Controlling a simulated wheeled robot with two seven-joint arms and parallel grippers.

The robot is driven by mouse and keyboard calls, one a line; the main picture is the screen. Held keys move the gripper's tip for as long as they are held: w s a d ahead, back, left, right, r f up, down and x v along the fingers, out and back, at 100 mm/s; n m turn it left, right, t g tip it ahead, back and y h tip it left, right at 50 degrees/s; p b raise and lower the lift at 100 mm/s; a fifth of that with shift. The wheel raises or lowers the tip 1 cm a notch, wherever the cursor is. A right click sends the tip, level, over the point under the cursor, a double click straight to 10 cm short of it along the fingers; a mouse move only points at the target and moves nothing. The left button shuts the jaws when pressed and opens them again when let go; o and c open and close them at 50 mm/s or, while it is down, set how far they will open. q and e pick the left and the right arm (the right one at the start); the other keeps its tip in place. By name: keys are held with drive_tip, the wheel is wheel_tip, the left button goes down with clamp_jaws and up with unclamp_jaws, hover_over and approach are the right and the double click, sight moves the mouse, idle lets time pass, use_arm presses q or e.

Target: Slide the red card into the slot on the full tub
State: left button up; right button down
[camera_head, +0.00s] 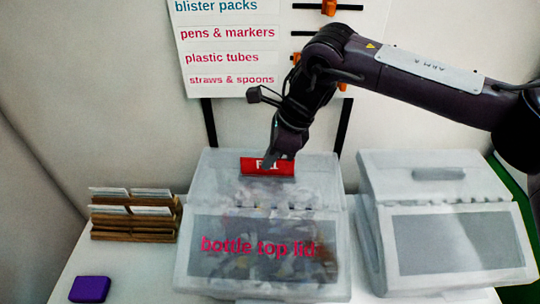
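The red card (252,166), with white lettering partly covered, stands at the top of the left tub's lid. That tub (190,232) is translucent, labelled "bottle top lids", and looks filled with small pieces. My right gripper (272,161) comes down from above, its fingers at the middle of the card; it appears shut on the card. The slot is hidden behind the card and fingers, so I cannot tell whether the card's lower edge is in it. My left gripper is not in view.
A second tub (378,235), seemingly empty, stands at the right with a grey piece on its lid. A wooden rack (137,237) of white cards and a purple block (90,289) are at the left. A sign board (228,45) hangs behind.

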drive_tip(key=shift+f, duration=0.25)
drive_tip(key=c, duration=1.6)
unclamp_jaws()
drive_tip(key=shift+o, duration=0.2)
drive_tip(key=shift+r, duration=0.1)
drive_tip(key=shift+d+r+b, duration=0.2)
drive_tip(key=shift+r+b, duration=0.1)
drive_tip(key=shift+b, duration=0.1)
drive_tip(key=b+v, duration=0.1)
drive_tip(key=v, duration=0.6)
drive_tip(key=shift+b, duration=0.3)
